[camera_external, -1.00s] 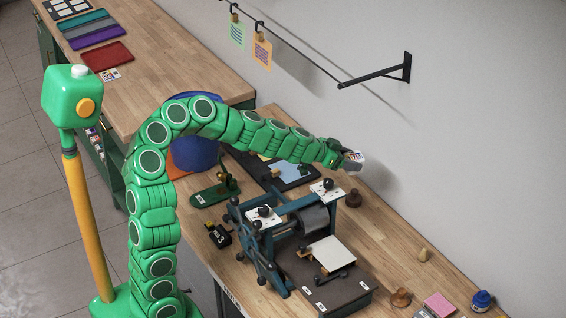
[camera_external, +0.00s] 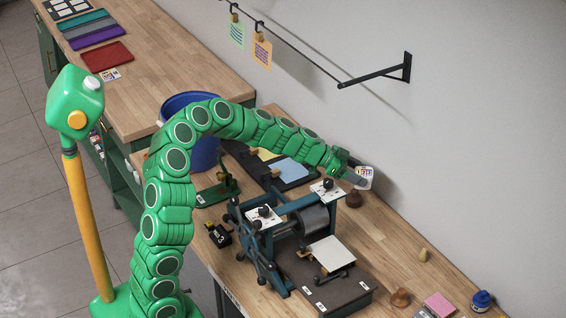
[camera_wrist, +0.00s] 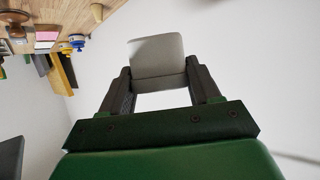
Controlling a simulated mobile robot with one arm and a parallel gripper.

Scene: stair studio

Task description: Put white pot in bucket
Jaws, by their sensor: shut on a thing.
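The blue bucket (camera_external: 187,98) stands behind my arm at the left, by the end of the wooden counter. My arm hides much of it, and its inside is mostly hidden.
A printing press (camera_external: 312,219) stands on the workbench below my gripper. A dark tray with coloured sheets (camera_external: 291,170) lies behind it. A brown knob-shaped object (camera_external: 353,198) stands below the pot. A wall rail (camera_external: 408,68) with hanging cards is above.

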